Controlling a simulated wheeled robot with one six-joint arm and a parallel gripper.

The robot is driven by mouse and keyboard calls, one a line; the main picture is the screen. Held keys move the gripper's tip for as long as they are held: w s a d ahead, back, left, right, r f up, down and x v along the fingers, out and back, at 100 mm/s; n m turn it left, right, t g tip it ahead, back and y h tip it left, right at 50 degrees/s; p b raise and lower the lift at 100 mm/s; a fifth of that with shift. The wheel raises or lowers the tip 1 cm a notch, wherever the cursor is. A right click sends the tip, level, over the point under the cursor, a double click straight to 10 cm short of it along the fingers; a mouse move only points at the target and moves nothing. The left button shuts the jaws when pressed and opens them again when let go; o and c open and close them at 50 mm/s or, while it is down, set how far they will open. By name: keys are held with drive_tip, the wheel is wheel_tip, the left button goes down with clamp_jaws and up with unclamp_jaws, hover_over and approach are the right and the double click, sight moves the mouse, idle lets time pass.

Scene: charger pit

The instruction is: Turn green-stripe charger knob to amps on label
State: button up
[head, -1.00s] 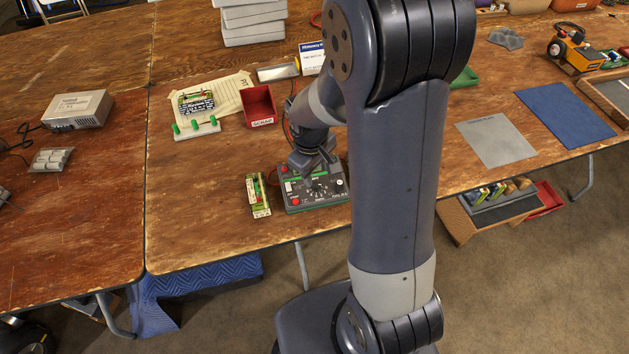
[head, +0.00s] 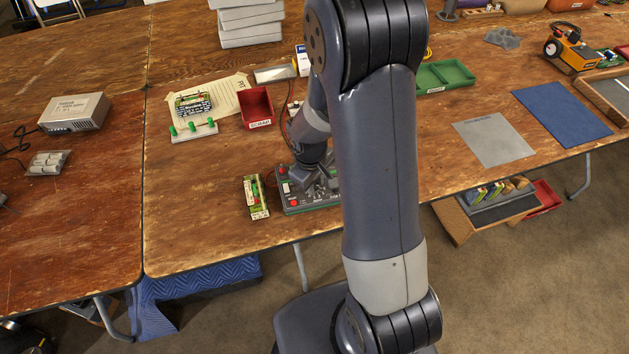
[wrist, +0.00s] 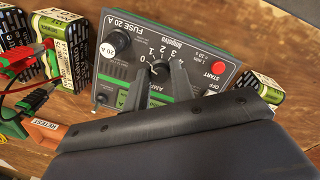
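The charger (head: 293,209), a dark box with a green stripe, sits near the table's front edge. In the wrist view its panel (wrist: 122,72) appears upside down, with the numbers 0 to 4 around a dark knob (wrist: 160,71). The knob's exact pointer angle is too small to tell. My gripper (wrist: 161,68) is open, with one finger on each side of the knob; I cannot tell if either touches it. In the head view my gripper (head: 316,186) is low over the charger, and my arm hides the charger's right part. A labelled battery pack (head: 256,197) stands left of the charger.
The wrist view shows a red START button (wrist: 219,71), a battery pack (wrist: 262,86) beside the charger, and more packs (wrist: 66,55) with red and green clips (wrist: 38,97). An orange RETEST tag (wrist: 45,128) is nearby. A red bin (head: 257,106) stands behind the charger.

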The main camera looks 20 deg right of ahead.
clamp_jaws()
drive_tip(key=shift+m, duration=0.3)
drive_tip(key=m+b, duration=0.1)
drive_tip(key=m, duration=0.2)
drive_tip(key=shift+b, duration=0.3)
drive_tip(key=m+y+b, duration=0.1)
drive_tip(key=m, duration=0.3)
drive_tip(key=shift+d, duration=0.1)
drive_tip(key=m+b, duration=0.1)
drive_tip(key=m, duration=0.3)
drive_tip(key=shift+m+y, duration=0.4)
drive_tip(key=m, duration=0.5)
drive_tip(key=shift+t+y, duration=0.3)
